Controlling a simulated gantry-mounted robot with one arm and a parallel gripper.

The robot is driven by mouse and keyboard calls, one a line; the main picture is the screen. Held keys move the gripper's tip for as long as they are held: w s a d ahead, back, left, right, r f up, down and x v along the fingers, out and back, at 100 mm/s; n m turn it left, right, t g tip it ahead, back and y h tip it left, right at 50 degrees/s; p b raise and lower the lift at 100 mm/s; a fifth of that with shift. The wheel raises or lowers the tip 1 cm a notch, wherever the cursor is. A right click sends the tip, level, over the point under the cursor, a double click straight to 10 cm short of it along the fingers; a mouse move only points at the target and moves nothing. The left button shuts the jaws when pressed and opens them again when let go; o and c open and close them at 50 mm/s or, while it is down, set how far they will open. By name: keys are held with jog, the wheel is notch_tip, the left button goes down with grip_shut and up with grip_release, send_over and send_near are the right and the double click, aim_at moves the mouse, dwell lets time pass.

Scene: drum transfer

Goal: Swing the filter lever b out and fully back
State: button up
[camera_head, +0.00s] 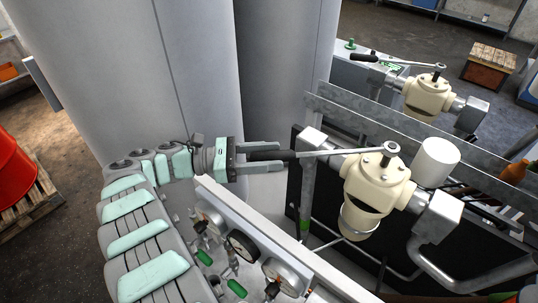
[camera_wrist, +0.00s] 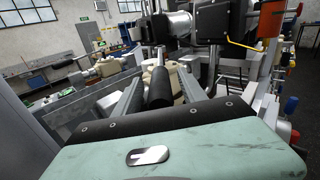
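The near cream filter housing (camera_head: 376,183) has a long metal lever (camera_head: 340,153) on top that points left and ends in a black handle (camera_head: 285,155). My gripper (camera_head: 280,157) is at this handle, with one finger on each side of it. In the wrist view the black handle (camera_wrist: 160,88) lies between the two grey fingers, with gaps on both sides, so the gripper looks open around it. A second cream filter housing (camera_head: 427,94) stands behind, with its own lever (camera_head: 405,62) also pointing left. No label shows which one is b.
Pressure gauges (camera_head: 242,246) and green-handled valves (camera_head: 236,288) sit below my gripper. A metal rail (camera_head: 400,130) runs between the two filters. A white cylinder (camera_head: 436,162) stands right of the near housing. Large grey tanks (camera_head: 200,70) stand behind my arm.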

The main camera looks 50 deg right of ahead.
jog(key=shift+r, duration=0.15)
notch_tip(320, 180, up, 11)
jog(key=shift+a+f+p, duration=0.1)
jog(key=shift+p, duration=0.2)
notch_tip(320, 180, up, 9)
jog(key=p, duration=0.7)
jog(key=shift+p, duration=0.35)
